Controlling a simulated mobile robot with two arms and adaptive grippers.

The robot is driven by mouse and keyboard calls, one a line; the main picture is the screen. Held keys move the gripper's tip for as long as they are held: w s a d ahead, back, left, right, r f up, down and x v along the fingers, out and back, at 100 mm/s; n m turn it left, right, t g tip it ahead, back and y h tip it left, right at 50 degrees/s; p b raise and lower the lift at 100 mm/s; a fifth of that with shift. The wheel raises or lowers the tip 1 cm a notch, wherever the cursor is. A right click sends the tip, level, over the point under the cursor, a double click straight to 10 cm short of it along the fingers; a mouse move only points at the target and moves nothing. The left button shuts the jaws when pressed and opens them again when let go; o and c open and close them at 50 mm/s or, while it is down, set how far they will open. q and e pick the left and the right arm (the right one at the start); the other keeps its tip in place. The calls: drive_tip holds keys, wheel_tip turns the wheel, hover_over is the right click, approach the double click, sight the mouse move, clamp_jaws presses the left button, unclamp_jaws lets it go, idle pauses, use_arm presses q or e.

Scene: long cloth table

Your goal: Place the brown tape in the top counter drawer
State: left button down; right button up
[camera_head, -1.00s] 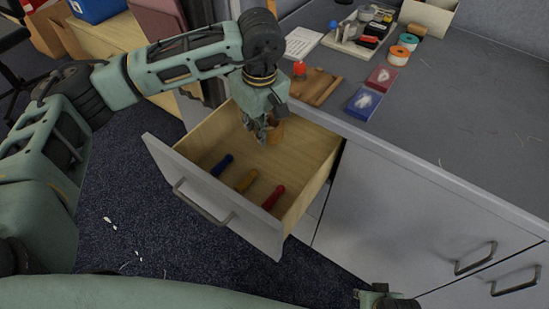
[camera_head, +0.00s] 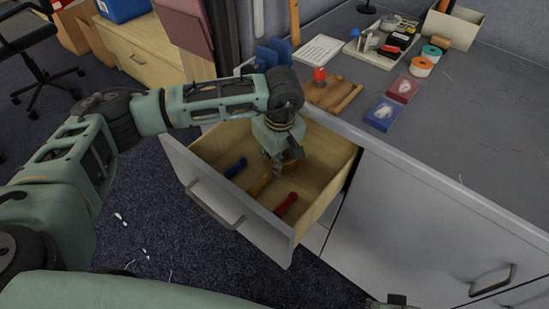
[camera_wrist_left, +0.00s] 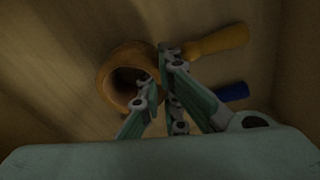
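The brown tape (camera_head: 293,166) is a thick ring inside the open top counter drawer (camera_head: 258,230), near its middle. My left gripper (camera_head: 276,164) reaches down into the drawer at the tape. In the left wrist view, the tape (camera_wrist_left: 113,75) shows its hole, with one finger of the left gripper (camera_wrist_left: 152,82) inside the hole and another outside, pinching the ring's wall. I cannot tell whether the tape touches the drawer floor. A part of my right gripper (camera_head: 390,302) shows at the bottom edge; its fingers cannot be made out.
Blue (camera_head: 235,168), yellow (camera_head: 260,184) and red (camera_head: 285,204) handled tools lie near the drawer's front. The counter (camera_head: 450,130) holds a wooden board (camera_head: 333,94), blue (camera_head: 382,114) and red (camera_head: 402,89) boxes, tape rolls and a stationery tray. The drawer walls surround the gripper.

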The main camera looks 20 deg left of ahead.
use_arm(q)
drive_tip(key=shift+f, duration=0.15)
use_arm(e)
drive_tip(key=shift+s+r, duration=0.1)
use_arm(q)
drive_tip(key=c, duration=2.3)
unclamp_jaws()
drive_tip(key=shift+o, duration=0.2)
use_arm(e)
drive_tip(key=shift+r, duration=0.3)
use_arm(q)
drive_tip(key=shift+r, duration=0.2)
use_arm(e)
drive_tip(key=shift+f, duration=0.1)
